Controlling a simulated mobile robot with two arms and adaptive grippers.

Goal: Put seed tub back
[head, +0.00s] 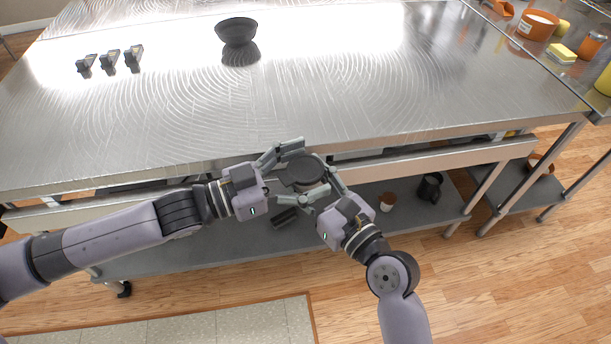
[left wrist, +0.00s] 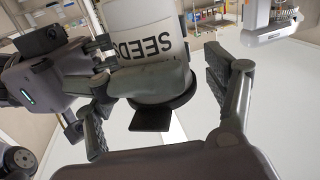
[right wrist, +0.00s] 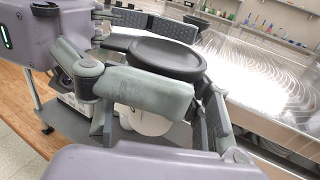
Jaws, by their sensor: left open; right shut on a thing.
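The seed tub is a white cylinder with a dark lid. Its lid shows in the head view (head: 306,170) just off the front edge of the steel table. Its lettered white side shows in the left wrist view (left wrist: 146,48). My right gripper (head: 320,180) is shut on the tub, with a finger pad across its side, and the lid also shows in the right wrist view (right wrist: 166,55). My left gripper (head: 284,180) is open, with its fingers spread around the tub's left side. I cannot tell whether they touch it. The tub's underside is hidden.
A dark bowl (head: 237,32) and three small dark clips (head: 110,58) stand toward the back of the table (head: 330,95); its middle is clear. The lower shelf (head: 200,246) holds a small brown pot (head: 387,201) and a dark mug (head: 430,188). Another table with orange containers stands right.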

